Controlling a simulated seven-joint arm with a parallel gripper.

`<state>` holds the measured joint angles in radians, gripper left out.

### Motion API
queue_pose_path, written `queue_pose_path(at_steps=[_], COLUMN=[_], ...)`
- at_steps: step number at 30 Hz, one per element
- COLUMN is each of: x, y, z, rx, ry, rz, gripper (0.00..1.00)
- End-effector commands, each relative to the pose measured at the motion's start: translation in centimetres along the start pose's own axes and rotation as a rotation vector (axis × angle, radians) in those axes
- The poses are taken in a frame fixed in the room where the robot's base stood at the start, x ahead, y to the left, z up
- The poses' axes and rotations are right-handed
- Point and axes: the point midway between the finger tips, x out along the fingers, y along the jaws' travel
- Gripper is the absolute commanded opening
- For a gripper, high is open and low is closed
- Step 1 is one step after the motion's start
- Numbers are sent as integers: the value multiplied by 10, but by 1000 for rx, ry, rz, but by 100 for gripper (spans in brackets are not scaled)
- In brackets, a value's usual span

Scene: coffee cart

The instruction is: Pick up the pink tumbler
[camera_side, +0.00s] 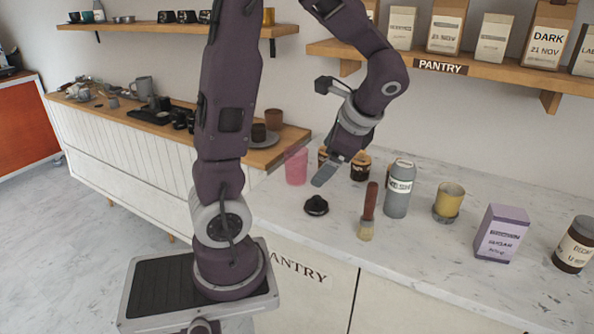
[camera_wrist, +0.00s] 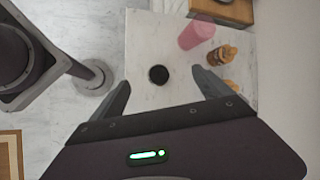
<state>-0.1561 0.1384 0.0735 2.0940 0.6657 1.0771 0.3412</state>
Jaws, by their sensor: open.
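The pink tumbler (camera_side: 296,167) stands upright on the white marble counter, near its left end, in the side view. It also shows in the wrist view (camera_wrist: 194,36), at the upper right beyond my fingertips. My gripper (camera_side: 325,175) points down over the counter, to the right of the tumbler and apart from it. The tumbler is fully clear of the fingers.
A small black object (camera_side: 316,205) lies in front of my gripper. Brown-labelled jars (camera_side: 361,167) are close behind my gripper.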

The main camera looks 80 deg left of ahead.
Motion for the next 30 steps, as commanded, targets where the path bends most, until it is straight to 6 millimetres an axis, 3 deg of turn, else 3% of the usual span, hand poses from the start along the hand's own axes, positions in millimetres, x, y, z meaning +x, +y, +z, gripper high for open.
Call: queue_pose_path(at_steps=[1,3,6,9,14,24,30], x=[30,67,112,142,163,208,214], y=[-22,-51,-82,-100,-110,-119,-122], z=[-2,-1,0,0,4,36,40], rx=[107,267,463,595,667,663,664], ry=[-124,-280,-456,-563,-617,-615,-612], rz=[-14,-41,-61,-70,-75,-74,-77], gripper=[89,89,89,89,89,89,89])
